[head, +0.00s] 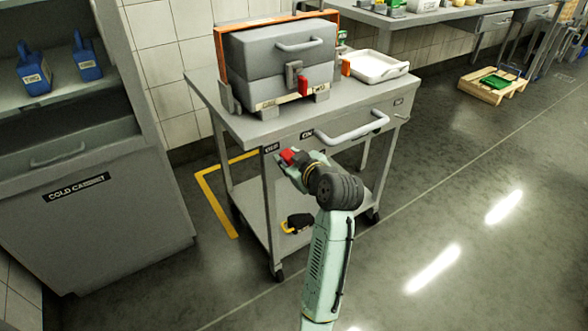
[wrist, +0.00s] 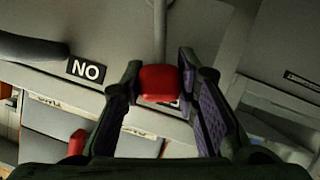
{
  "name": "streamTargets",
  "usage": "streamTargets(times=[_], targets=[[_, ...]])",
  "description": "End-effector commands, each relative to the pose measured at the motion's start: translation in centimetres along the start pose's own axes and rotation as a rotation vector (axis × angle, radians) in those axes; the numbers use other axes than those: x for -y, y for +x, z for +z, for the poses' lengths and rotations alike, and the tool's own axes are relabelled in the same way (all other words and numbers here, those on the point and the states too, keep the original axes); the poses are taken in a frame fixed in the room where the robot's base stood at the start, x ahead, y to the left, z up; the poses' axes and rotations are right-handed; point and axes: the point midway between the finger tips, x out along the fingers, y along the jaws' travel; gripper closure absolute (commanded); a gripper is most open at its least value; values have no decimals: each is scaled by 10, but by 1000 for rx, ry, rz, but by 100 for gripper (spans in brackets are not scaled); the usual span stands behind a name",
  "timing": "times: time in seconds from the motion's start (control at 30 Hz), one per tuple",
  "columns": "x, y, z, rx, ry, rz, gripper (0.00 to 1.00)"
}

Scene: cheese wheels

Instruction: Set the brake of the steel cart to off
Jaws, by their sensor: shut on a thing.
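The steel cart (head: 235,122) stands in the middle of the head view. Its front edge carries two dark labels, a left one (head: 271,148) too small to read surely and an ON label (head: 307,134). A red brake knob (head: 287,156) is at this edge, nearer the left label. My gripper (head: 292,158) is at the knob. In the wrist view the red knob (wrist: 158,82) sits between my two fingers, which are shut on it. The ON label (wrist: 86,70) appears upside down to its left. Another label is mostly hidden behind the knob.
A grey case in an orange frame (head: 277,16) and a white tray (head: 375,66) stand on the cart. The cart's handle (head: 352,133) juts out right of my gripper. A cold cabinet (head: 95,200) stands left.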

Motion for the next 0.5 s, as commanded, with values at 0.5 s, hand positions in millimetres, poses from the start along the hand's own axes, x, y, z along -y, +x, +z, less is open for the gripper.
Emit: streamTargets(times=[0.5], targets=[[18, 3, 0, -5, -190, 74, 100]])
